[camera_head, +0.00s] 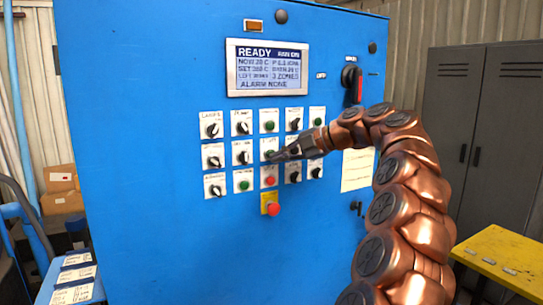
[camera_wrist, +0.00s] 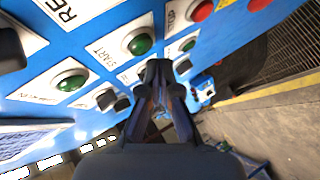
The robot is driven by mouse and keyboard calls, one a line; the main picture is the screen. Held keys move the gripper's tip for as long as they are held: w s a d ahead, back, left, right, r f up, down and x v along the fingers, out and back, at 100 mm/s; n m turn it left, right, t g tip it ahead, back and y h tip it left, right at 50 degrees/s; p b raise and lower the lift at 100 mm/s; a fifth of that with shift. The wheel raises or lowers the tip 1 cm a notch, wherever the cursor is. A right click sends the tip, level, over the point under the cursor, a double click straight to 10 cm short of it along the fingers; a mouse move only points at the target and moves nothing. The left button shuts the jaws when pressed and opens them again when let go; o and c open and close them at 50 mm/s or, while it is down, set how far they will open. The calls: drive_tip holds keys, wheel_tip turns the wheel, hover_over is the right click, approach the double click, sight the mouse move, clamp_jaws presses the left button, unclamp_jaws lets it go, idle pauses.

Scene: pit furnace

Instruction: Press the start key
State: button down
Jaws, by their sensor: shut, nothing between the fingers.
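The start key is a round green button on a white plate, with the word START legible in the wrist view (camera_wrist: 139,41). In the head view, a green button (camera_head: 268,153) in the third column of the blue panel, above a red button, appears to be the same key. My gripper (camera_head: 274,157) is shut and empty, reaching in from the right with its tips close to that key and partly covering its plate. In the wrist view the gripper tips (camera_wrist: 159,68) appear just below the start key. I cannot tell whether they touch it.
The red STOP button (camera_wrist: 200,10) is close to the start key. Black selector knobs (camera_head: 243,158) and other green buttons surround it. A red emergency button (camera_head: 272,209) on yellow sits lower. The display (camera_head: 267,67) reads READY. A yellow table (camera_head: 500,258) stands right.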

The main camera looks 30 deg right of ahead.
drive_tip(key=shift+w+f, duration=0.1)
drive_tip(key=shift+w, duration=0.1)
idle(0.6)
drive_tip(key=shift+w+b, duration=0.25)
drive_tip(key=shift+b, duration=0.1)
drive_tip(key=shift+w+d, duration=0.1)
drive_tip(key=shift+w, duration=0.3)
idle(0.7)
drive_tip(key=shift+s+b, duration=0.15)
drive_tip(key=shift+b, duration=0.15)
drive_tip(key=shift+s+b, duration=0.7)
drive_tip(key=s+b, duration=0.2)
drive_tip(key=s, duration=0.1)
drive_tip(key=s+b, duration=0.2)
drive_tip(key=shift+a, duration=0.35)
